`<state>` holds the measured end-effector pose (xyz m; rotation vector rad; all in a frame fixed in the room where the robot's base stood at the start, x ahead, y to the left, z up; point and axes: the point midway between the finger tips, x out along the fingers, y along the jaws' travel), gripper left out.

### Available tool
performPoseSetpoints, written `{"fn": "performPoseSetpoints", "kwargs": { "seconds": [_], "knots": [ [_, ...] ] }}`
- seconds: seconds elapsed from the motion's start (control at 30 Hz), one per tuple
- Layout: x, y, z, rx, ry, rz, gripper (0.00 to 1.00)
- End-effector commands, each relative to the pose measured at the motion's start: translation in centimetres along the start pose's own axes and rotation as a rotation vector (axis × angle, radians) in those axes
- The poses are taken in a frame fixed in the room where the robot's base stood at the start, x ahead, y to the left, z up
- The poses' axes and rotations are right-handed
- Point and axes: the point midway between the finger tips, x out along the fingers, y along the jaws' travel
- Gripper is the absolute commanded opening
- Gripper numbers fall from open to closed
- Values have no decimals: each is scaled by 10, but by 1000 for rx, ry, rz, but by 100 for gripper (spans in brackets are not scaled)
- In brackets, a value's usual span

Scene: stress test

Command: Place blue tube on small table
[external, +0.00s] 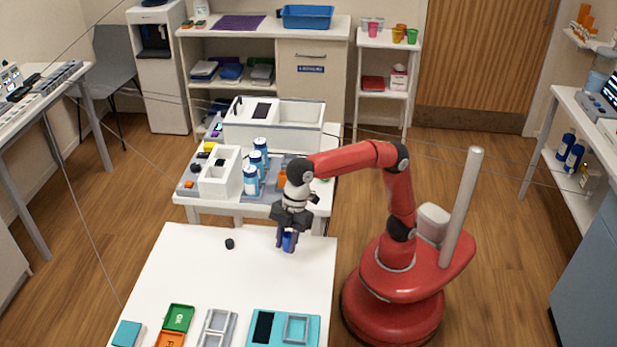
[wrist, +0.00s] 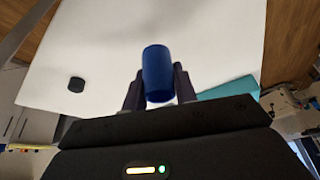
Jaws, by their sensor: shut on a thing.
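The blue tube (wrist: 157,75) is a short dark-blue cylinder between the fingers of my gripper (wrist: 158,92) in the wrist view. In the external view my gripper (external: 287,238) points down over the back right part of a white table (external: 200,275), shut on the blue tube (external: 288,242). I cannot tell whether the tube touches the tabletop. The fingers hide part of the tube in the external view.
A small black cylinder (external: 230,243) stands on the white table, left of my gripper. Green and orange trays (external: 178,318), grey frames and a teal board (external: 262,327) lie along the front. Behind is a cluttered table with blue-and-white cans (external: 251,180) and white bins (external: 273,125). The white table's middle is clear.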

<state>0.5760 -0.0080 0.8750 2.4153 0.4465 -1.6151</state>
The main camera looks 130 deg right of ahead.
Motion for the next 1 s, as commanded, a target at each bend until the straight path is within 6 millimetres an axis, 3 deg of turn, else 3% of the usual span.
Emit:
{"fn": "performPoseSetpoints", "kwargs": {
  "seconds": [0.17, 0.7, 0.73, 0.87, 1.0],
  "knots": [
    [25, -1, 11, -1, -1, -1, 6],
    [38, 0, 16, 0, 1, 0, 6],
    [37, 0, 16, 0, 1, 0, 31],
    [37, 0, 15, 0, 0, 0, 48],
    [37, 0, 15, 0, 0, 0, 50]
  ]
}}
